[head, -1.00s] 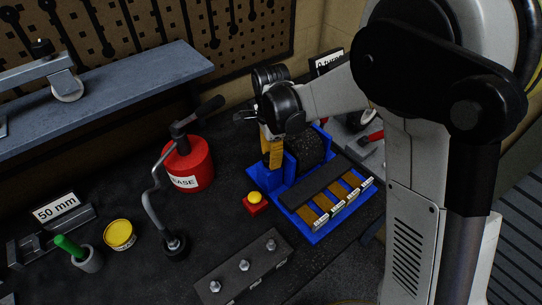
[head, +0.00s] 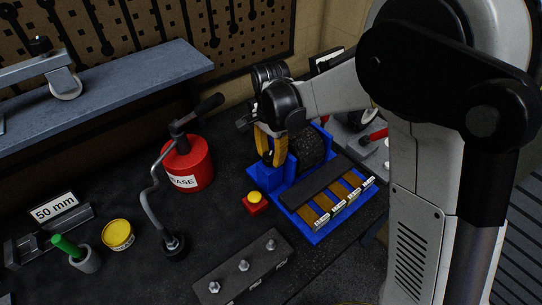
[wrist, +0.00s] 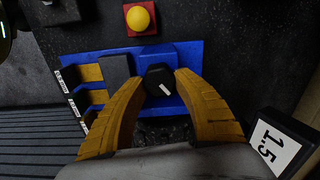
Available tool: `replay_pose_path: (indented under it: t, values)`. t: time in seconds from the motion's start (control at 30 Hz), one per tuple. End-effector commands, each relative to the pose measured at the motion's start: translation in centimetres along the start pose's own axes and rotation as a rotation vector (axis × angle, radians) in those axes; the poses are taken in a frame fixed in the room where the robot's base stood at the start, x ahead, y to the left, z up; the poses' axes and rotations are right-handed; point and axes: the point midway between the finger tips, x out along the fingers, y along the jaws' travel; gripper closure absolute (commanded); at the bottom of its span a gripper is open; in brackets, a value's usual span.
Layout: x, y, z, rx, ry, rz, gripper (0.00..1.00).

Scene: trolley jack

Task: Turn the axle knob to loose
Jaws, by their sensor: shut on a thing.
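The axle knob (wrist: 159,82) is a dark, faceted knob with a short white mark on its face. In the wrist view it sits between the two yellow-brown fingers of my gripper (wrist: 160,84), which are shut on it. The white mark runs at a slant. The knob is at the blue stand (wrist: 190,56), which also shows in the head view (head: 312,236). In the head view my gripper (head: 270,152) is at the stand's back left, and it hides the knob there.
A red box with a yellow button (head: 254,200) stands left of the blue stand. A red grease can (head: 190,168) with a hose is farther left. A bolt plate (head: 243,266) lies in front. Labelled yellow-brown blocks (head: 335,204) lie in the stand. A "15" sign (wrist: 272,146) shows at lower right.

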Motion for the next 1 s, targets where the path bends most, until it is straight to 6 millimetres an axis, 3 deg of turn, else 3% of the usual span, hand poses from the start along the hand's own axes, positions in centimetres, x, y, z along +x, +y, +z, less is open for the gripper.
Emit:
replay_pose_path:
  t: [0.4,1.0]
  values:
    - [0.06,-0.05,0.04,-0.229,0.000,0.001,0.94]
    - [0.04,-0.06,0.05,-0.274,-0.001,0.001,0.94]
